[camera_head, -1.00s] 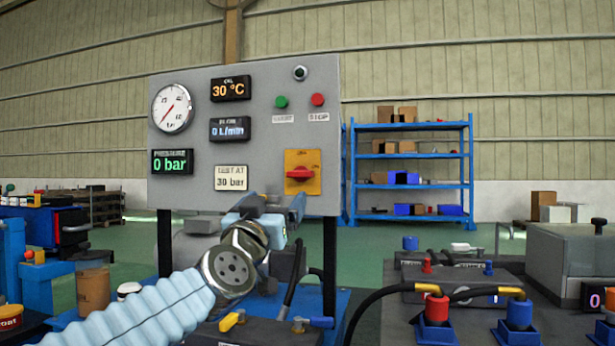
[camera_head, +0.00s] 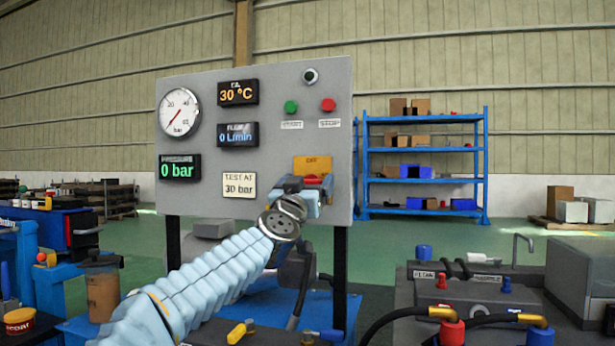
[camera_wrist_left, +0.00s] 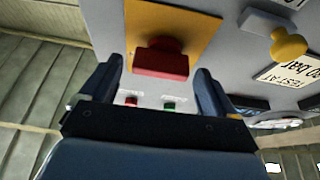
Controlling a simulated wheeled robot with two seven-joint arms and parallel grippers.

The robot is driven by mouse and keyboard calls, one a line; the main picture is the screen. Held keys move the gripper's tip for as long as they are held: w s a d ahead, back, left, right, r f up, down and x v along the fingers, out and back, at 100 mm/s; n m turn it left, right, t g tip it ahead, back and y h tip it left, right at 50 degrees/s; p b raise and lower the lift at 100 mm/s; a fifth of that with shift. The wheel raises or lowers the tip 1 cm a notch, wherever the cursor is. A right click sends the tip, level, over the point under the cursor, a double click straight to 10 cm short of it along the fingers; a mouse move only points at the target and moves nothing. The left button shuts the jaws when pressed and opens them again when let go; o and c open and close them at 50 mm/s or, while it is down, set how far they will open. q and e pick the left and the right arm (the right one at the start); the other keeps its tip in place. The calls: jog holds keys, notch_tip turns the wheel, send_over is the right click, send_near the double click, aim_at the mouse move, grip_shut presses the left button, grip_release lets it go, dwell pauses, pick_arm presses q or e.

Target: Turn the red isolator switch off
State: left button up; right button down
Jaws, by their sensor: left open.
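The red isolator switch (camera_head: 313,179) sits on a yellow plate (camera_head: 313,164) at the lower right of the grey panel (camera_head: 265,115). My left gripper (camera_head: 307,184) is in front of the plate and hides its lower part in the head view. In the left wrist view the red handle (camera_wrist_left: 161,59) lies across the yellow plate (camera_wrist_left: 195,25). The open left fingers (camera_wrist_left: 156,80) stand one on each side of the handle, with gaps visible; the handle appears just ahead of the tips. My right gripper is not in view.
A green button (camera_head: 291,107) and red button (camera_head: 328,105) are above the switch. A yellow knob (camera_wrist_left: 288,45) shows beside it in the wrist view. A dark bench unit with hoses (camera_head: 470,295) stands at the lower right; blue shelves (camera_head: 424,168) stand behind.

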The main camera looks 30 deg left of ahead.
pick_arm(q)
jog(key=shift+w+r, duration=0.1)
jog(key=shift+w, duration=0.1)
jog(key=c, duration=1)
jog(key=shift+o, duration=0.2)
